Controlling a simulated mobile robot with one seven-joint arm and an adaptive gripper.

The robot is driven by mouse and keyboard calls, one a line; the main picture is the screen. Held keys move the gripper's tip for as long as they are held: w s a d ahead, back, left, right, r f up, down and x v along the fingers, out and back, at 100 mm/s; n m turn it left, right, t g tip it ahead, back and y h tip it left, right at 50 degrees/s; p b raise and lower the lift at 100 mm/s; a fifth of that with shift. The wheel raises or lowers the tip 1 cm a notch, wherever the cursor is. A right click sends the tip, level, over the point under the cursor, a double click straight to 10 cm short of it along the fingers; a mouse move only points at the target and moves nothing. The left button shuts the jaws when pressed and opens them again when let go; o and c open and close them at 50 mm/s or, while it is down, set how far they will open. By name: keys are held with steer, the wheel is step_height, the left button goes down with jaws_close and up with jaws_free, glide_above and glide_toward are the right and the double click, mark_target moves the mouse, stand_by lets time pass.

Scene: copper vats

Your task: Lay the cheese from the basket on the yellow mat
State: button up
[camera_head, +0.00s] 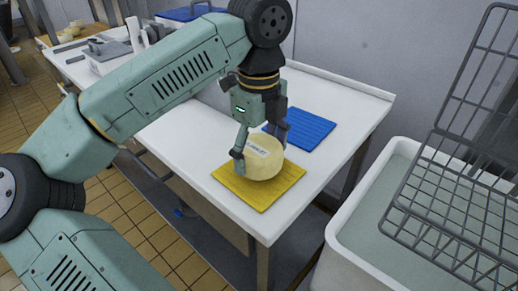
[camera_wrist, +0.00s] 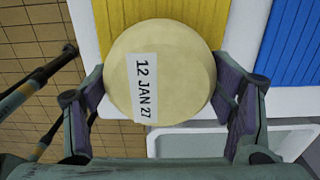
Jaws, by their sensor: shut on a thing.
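The cheese (camera_head: 262,162) is a pale yellow round wheel with a white label; in the wrist view the cheese (camera_wrist: 185,70) has a label reading "12 JAN 27". My gripper (camera_head: 259,150) is shut on it, one finger on either side; both fingers of my gripper (camera_wrist: 162,100) show in the wrist view. The yellow mat (camera_head: 225,176) lies on the white table, directly under the cheese in the head view; the yellow mat (camera_wrist: 117,18) also shows behind it in the wrist view. I cannot tell whether the cheese touches the mat. No basket with cheese is clearly seen.
A blue mat (camera_head: 305,128) lies beside the yellow one on the white table (camera_head: 345,95). A white vat (camera_head: 345,240) with pale liquid and a wire rack (camera_head: 450,205) stand to the right. Tools and a blue-lidded box (camera_head: 185,14) are at the table's far end.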

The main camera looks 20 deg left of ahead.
steer(key=shift+f+b, duration=0.7)
steer(key=shift+f, duration=0.05)
stand_by(0.3)
steer(key=o, duration=1.6)
steer(key=shift+r, duration=0.1)
steer(key=shift+r+p, duration=2.2)
steer(key=shift+r, duration=1.25)
steer(key=shift+d, duration=0.1)
